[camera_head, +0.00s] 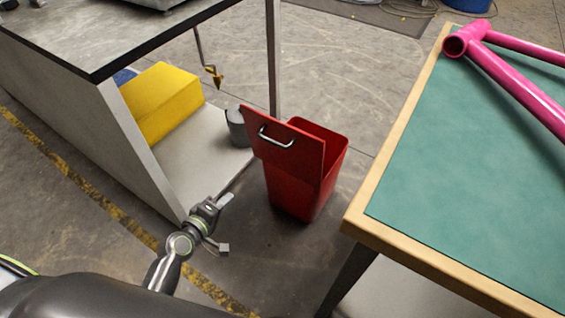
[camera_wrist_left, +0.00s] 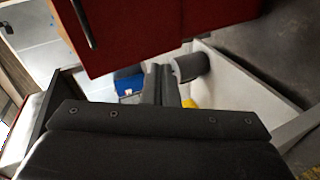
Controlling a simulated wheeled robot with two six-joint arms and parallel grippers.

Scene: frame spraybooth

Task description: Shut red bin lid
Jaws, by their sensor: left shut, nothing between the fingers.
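The red bin (camera_head: 296,196) stands on the floor between the grey bench and the green-topped table. Its red lid (camera_head: 298,151) is open, standing up at the bin's near left side, and part of the bin's opening shows behind it. A metal handle (camera_head: 276,137) is on the lid's face. My left gripper (camera_head: 228,199) is to the left of the bin, apart from the lid, shut and empty. In the left wrist view a red panel (camera_wrist_left: 165,35) fills the top, with the handle (camera_wrist_left: 83,22) at its left; the closed fingers (camera_wrist_left: 162,72) are below it. My right gripper is not in view.
The grey bench (camera_head: 135,135) at left has a yellow box (camera_head: 163,103) and a grey cylinder (camera_head: 238,127) on its lower shelf. The green-topped table (camera_head: 470,170) at right carries a pink frame (camera_head: 515,80). Open floor lies behind the bin.

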